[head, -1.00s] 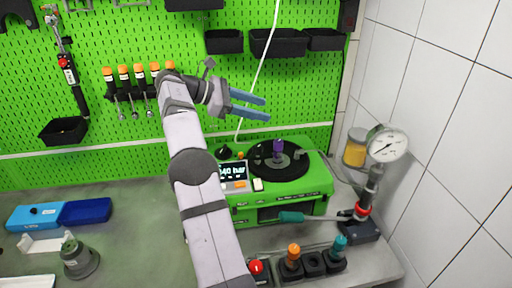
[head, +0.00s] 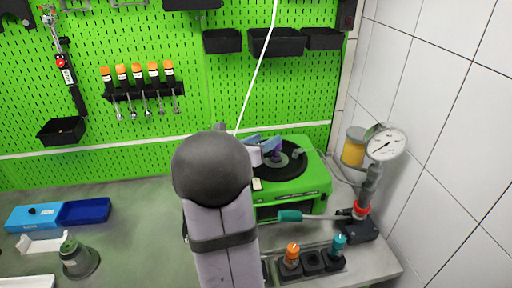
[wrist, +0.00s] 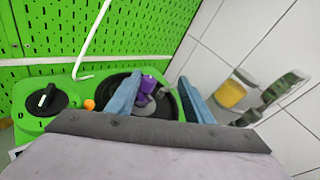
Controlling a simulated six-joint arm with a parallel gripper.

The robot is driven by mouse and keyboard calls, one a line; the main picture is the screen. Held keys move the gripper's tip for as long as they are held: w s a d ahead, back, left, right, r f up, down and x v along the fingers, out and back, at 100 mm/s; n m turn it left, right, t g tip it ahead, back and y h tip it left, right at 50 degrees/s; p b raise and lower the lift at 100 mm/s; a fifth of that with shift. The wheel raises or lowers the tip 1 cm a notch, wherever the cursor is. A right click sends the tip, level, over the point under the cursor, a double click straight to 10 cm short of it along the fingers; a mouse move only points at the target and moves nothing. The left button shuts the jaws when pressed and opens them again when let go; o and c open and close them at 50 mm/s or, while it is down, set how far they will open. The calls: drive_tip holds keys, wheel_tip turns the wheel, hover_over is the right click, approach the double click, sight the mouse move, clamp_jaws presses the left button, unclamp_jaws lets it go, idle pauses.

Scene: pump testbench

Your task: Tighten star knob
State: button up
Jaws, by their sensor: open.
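The purple star knob (wrist: 147,86) stands at the centre of the black round plate (head: 294,168) on top of the green test bench (head: 306,184). My gripper (wrist: 160,97) is open, with its two blue fingers pointing toward the plate. In the wrist view the knob shows between the fingers, closer to the left one. I cannot tell whether a finger touches it. In the head view my arm hides the bench's display and much of my gripper (head: 266,148), and the knob (head: 277,152) is partly covered.
A pressure gauge (head: 386,143) and a yellow-filled jar (head: 354,150) stand right of the bench by the tiled wall. A black dial (wrist: 46,99) sits on the bench's left. A white hose (head: 257,75) hangs behind.

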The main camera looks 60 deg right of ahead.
drive_tip(key=w+f+t, duration=0.1)
drive_tip(key=w+a+f+t+y, duration=0.1)
drive_tip(key=w+f, duration=0.1)
drive_tip(key=w+a+f+t+y, duration=0.1)
drive_tip(key=shift+w+a+f, duration=0.2)
drive_tip(key=shift+f, duration=0.2)
drive_tip(key=shift+m, duration=0.4)
drive_tip(key=shift+d, duration=0.1)
drive_tip(key=shift+d, duration=0.15)
drive_tip(key=shift+p+x, duration=1.6)
drive_tip(key=shift+x, duration=1.85)
drive_tip(key=shift+f, duration=0.1)
drive_tip(key=c, duration=1)
